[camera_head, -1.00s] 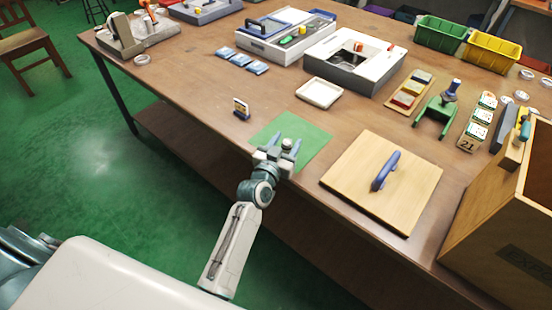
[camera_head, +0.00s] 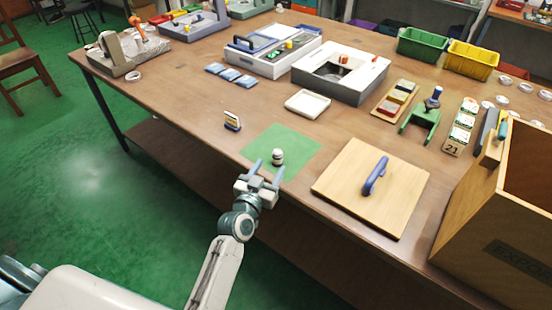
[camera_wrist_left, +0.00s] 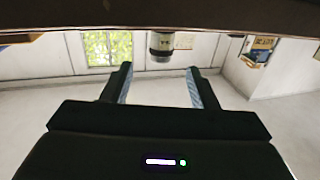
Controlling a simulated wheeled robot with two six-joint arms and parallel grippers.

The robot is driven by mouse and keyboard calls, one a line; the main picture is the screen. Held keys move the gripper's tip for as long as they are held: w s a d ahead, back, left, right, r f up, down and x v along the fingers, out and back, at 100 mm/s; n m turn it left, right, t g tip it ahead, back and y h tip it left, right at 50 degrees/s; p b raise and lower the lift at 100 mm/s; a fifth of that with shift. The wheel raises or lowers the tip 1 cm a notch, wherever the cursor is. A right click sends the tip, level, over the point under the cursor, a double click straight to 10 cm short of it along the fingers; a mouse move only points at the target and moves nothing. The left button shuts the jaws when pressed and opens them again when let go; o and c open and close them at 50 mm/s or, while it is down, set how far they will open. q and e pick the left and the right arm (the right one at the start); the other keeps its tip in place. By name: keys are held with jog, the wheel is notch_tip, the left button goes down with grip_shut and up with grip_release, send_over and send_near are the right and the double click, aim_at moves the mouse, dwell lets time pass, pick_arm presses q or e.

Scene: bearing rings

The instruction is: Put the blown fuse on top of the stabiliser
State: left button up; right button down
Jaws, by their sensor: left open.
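A small white cylinder with a dark band (camera_head: 277,157), which may be the fuse, stands upright on the green mat (camera_head: 290,138). It also shows in the left wrist view (camera_wrist_left: 161,46), upside down at the top, just beyond the fingertips. My left gripper (camera_head: 267,168) is open and empty at the mat's near edge, its fingers pointing at the cylinder, apart from it. Its two fingers also show in the left wrist view (camera_wrist_left: 158,72). I cannot tell for sure which thing is the stabiliser. My right gripper is not in view.
A wooden lid with a blue handle (camera_head: 350,205) lies right of the mat. A white tray (camera_head: 308,103) and a grey-white open box (camera_head: 312,76) are behind. A tall wooden crate (camera_head: 470,215) stands at the right.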

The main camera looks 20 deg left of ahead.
aim_at(275, 158)
pick_arm(q)
jog(key=shift+w+f, duration=0.25)
jog(key=shift+w, duration=1)
jog(key=shift+w+d+r+p, duration=0.15)
jog(key=shift+w+r+p, duration=0.15)
jog(key=shift+w, duration=0.2)
jog(key=w, duration=0.2)
jog(key=w+f, duration=0.1)
jog(key=w, duration=0.1)
jog(key=shift+d, duration=0.1)
jog(key=shift+s+r, duration=0.1)
jog(key=shift+r, duration=0.05)
jog(key=shift+c, duration=0.5)
jog(key=c, duration=1)
jog(key=shift+c, duration=0.2)
jog(key=shift+r+p, duration=0.1)
jog(key=shift+p, duration=0.25)
